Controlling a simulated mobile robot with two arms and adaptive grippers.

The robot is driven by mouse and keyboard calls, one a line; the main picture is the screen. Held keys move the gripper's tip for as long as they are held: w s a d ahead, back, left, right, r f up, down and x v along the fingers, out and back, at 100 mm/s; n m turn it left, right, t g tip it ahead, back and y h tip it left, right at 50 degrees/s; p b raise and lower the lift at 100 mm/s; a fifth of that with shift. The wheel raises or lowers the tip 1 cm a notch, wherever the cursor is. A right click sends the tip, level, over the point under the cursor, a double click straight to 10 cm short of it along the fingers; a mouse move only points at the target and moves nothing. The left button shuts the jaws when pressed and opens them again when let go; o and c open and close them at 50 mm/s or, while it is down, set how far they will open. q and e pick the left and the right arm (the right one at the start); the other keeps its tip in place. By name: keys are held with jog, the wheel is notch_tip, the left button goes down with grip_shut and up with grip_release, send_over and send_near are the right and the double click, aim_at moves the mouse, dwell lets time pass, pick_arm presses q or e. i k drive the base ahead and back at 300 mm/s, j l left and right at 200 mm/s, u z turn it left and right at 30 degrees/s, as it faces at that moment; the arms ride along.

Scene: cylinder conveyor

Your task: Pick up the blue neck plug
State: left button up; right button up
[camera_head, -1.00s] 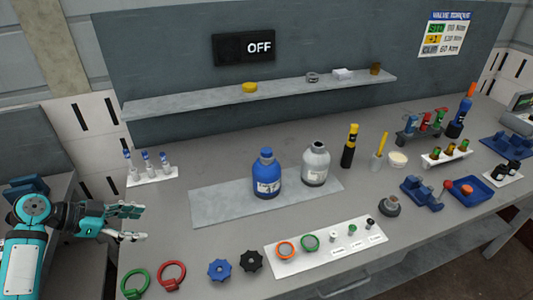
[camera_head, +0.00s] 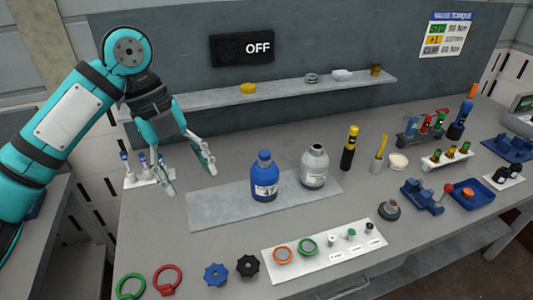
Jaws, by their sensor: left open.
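A blue cylinder (camera_head: 265,180) stands upright on a grey mat at the middle of the bench. A blue plug (camera_head: 265,155) sits at its neck; I take this for the blue neck plug, though other blue-topped pieces are in view. My left gripper (camera_head: 190,182) is open and empty, fingers pointing down, above the bench to the left of the blue cylinder and apart from it. Its arm comes in from the left edge. My right gripper is not in view.
A grey-white cylinder (camera_head: 314,167) stands just right of the blue one. Blue-capped vials in a white rack (camera_head: 150,182) are partly behind my left gripper. Blue (camera_head: 215,274) and black (camera_head: 247,265) handwheels lie in front. A shelf (camera_head: 290,92) runs behind.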

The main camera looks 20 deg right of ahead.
aim_at(264, 154)
jog(key=i+l, duration=0.35)
jog(key=l, duration=0.15)
jog(key=i+l, duration=0.3)
jog(key=l, duration=0.2)
